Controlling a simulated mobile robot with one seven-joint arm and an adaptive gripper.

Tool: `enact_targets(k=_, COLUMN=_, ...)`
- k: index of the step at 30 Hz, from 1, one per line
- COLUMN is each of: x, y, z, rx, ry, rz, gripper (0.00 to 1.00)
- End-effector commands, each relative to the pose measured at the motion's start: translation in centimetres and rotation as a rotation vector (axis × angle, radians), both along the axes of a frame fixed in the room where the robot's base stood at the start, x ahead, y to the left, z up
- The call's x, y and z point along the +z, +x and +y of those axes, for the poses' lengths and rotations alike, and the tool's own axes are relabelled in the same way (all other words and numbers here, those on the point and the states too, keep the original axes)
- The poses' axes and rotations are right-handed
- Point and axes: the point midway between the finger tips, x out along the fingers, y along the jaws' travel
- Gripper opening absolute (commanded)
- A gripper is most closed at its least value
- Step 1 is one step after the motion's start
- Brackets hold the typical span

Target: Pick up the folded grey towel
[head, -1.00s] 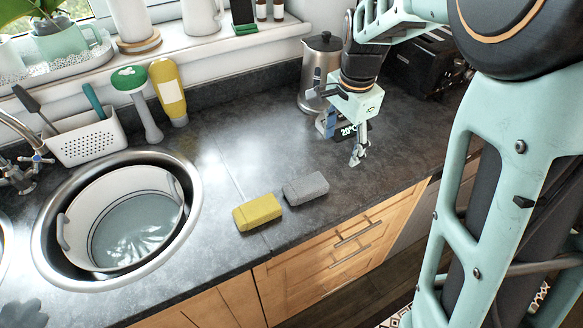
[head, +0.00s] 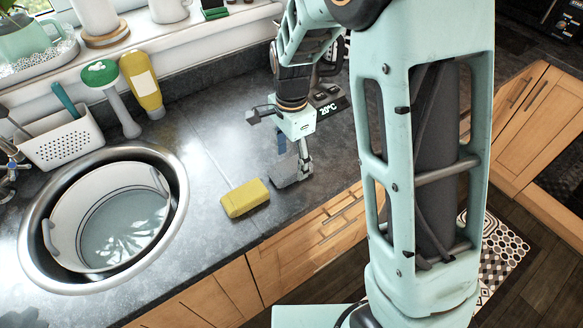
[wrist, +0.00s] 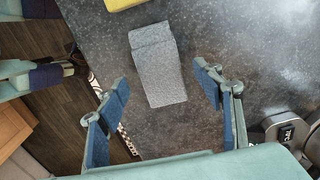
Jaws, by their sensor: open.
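The folded grey towel (head: 289,174) lies flat on the dark worktop, near its front edge and to the right of a yellow sponge-like block (head: 245,198). In the head view it is partly hidden by my gripper (head: 293,165), which is above it. In the wrist view the whole towel (wrist: 157,64) shows, lying just beyond and between the two blue-padded fingers of my gripper (wrist: 165,90). The fingers are wide apart and empty, and I see no contact with the towel.
A round sink (head: 170,163) holding a white tub of water is to the left. A white caddy (head: 70,142), a green-topped brush (head: 100,74) and a yellow bottle (head: 142,83) stand behind. A kettle (wrist: 283,132) is close on the right in the wrist view.

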Motion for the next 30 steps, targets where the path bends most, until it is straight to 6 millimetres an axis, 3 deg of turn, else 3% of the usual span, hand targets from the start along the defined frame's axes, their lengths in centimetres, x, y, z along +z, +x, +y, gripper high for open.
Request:
enact_targets(k=6, x=-2.3, y=0.0, z=0.0, rx=0.0, ry=0.0, rz=0.0, gripper=0.61)
enact_targets(k=13, x=-2.5, y=0.0, z=0.0, rx=0.0, ry=0.001, rz=-0.001, gripper=0.61)
enact_targets(k=25, x=-2.4, y=0.0, z=0.0, rx=0.0, ry=0.0, rz=-0.001, gripper=0.18)
enact_targets(k=30, x=-2.4, y=0.1, z=0.0, rx=0.0, ry=0.0, rz=-0.001, gripper=0.16)
